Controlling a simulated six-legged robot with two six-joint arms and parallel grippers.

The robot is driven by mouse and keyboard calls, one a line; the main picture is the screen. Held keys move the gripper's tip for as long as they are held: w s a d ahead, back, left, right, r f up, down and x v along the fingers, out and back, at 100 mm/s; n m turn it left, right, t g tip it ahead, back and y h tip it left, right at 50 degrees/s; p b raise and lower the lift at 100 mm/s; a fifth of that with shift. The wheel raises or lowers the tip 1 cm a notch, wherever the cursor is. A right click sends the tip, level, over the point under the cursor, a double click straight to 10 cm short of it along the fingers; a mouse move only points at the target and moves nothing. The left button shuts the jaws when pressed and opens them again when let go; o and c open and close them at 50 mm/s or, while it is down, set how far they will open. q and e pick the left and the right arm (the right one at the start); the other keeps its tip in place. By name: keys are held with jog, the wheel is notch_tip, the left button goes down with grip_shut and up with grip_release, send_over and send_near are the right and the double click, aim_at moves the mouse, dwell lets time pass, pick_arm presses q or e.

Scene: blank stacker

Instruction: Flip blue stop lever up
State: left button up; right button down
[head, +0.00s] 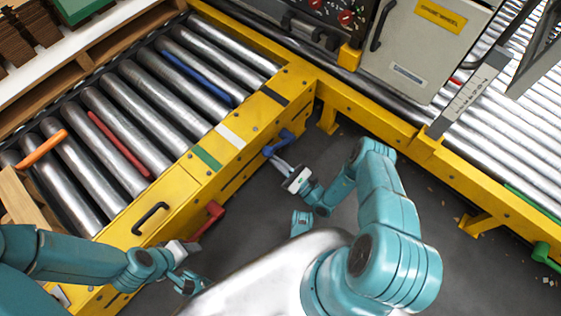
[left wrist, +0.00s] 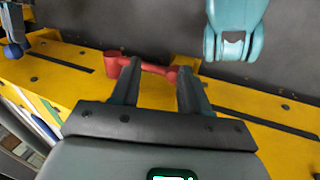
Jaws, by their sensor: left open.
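The blue stop lever (head: 279,143) sits on the outer side of the yellow conveyor frame, its handle slanting down and left from its mount. My right gripper (head: 277,159) is right at the handle's lower end; whether its fingers are open or closed around it is unclear. The blue lever also shows at the left edge of the left wrist view (left wrist: 14,50). My left gripper (head: 191,244) is just below a red lever (head: 209,219) on the same frame. In the left wrist view its open fingers (left wrist: 158,75) stand either side of the red lever (left wrist: 150,67).
A blue bar (head: 197,78), a red bar (head: 118,143) and an orange bar (head: 42,148) lie among the rollers. A black handle (head: 151,218) is on the yellow frame. A control cabinet (head: 415,50) stands at the back.

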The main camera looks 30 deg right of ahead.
pick_arm(q)
jog(key=shift+s+r+g+p, duration=0.2)
jog(key=shift+s+r+p, duration=0.2)
jog(key=shift+r+p, duration=0.2)
jog(key=shift+s+r+g+p, duration=0.2)
jog(key=shift+s+r+p, duration=0.15)
jog(key=shift+r+p, duration=0.25)
pick_arm(e)
jog(key=w+d+r+m+h, duration=0.2)
jog(key=d+r+m+h, duration=0.1)
jog(key=d+r+m, duration=0.3)
jog(key=shift+w+d+r+m+t, duration=0.2)
jog(key=shift+w+r+m+t, duration=0.15)
jog(key=shift+r+m, duration=0.8)
pick_arm(q)
jog(key=shift+d, duration=0.1)
pick_arm(e)
jog(key=shift+f, duration=0.1)
jog(key=shift+d, duration=0.1)
